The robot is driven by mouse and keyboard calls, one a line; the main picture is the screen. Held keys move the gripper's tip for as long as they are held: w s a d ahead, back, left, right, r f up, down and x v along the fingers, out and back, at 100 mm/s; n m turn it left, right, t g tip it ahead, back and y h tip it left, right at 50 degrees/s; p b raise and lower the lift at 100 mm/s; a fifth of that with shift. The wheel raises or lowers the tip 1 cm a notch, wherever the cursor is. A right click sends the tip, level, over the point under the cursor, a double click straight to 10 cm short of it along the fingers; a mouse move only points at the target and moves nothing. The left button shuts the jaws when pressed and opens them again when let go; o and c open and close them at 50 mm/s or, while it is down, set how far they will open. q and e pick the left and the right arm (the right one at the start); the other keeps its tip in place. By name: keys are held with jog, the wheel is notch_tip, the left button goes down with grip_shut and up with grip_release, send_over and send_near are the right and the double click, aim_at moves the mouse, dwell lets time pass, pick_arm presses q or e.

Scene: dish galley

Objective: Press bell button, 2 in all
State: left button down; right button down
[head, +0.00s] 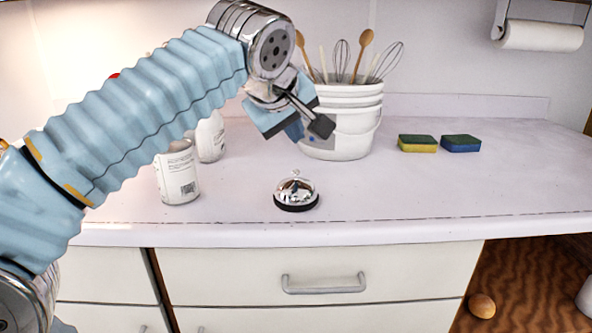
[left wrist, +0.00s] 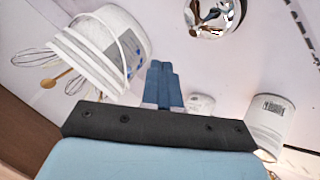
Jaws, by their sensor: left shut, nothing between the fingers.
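A chrome call bell (head: 296,192) with a black base and a small button on top stands on the counter near its front edge. The bell also shows at the top of the left wrist view (left wrist: 213,16), cut off by the frame edge. My left gripper (head: 318,126) is above and behind the bell, apart from it, in front of the white bucket. Its fingers (left wrist: 163,84) are together with nothing between them. My right gripper is in neither view.
A white bucket (head: 345,140) with whisks and wooden spoons stands behind the gripper. A white can (head: 178,176) and a white bottle (head: 211,138) stand left of the bell. Two sponges (head: 418,143) (head: 460,143) lie at right. The counter right of the bell is clear.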

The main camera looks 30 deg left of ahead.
aim_at(296, 172)
pick_arm(q)
jog(key=shift+f+b, duration=1.25)
jog(key=shift+f, duration=0.6)
dwell(0.6)
jog(key=shift+f+b, duration=0.35)
jog(key=shift+f, duration=0.05)
jog(key=shift+f+b, duration=0.45)
jog(key=shift+f, duration=0.1)
dwell(0.5)
jog(key=shift+r, duration=0.1)
jog(key=shift+r+p, duration=0.9)
jog(key=shift+p, duration=0.05)
